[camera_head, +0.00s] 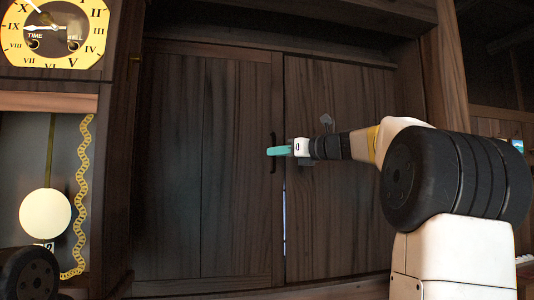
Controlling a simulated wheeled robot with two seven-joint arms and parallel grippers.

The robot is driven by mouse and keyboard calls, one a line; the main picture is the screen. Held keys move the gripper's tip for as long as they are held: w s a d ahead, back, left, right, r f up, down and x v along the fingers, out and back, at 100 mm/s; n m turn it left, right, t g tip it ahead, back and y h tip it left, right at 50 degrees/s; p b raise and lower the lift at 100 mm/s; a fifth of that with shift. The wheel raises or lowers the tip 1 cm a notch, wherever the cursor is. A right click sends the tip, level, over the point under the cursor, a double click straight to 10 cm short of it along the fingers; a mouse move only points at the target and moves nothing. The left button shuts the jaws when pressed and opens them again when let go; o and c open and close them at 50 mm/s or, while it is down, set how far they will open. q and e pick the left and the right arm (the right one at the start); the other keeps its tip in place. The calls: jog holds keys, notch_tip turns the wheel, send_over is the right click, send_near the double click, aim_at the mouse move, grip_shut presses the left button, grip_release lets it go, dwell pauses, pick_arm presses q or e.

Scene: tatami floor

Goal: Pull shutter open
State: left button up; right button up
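The shutter is a pair of dark wooden panels in a wooden frame. The left panel (190,165) carries a dark vertical handle (273,165) near its right edge. The right panel (345,215) is beside it, with a thin bright slit at the lower part of the seam between them. My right gripper (272,151) reaches in from the right, its teal fingertips at the handle. The fingers overlap the handle in the picture; I cannot tell whether they are shut on it. My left gripper is out of view.
A large clock with a yellow face (58,32) and a pale round pendulum (45,214) stands at the left, close to the shutter. A wooden post (446,65) stands at the right. My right arm covers part of the right panel.

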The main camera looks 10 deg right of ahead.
grip_shut()
dwell(1.2)
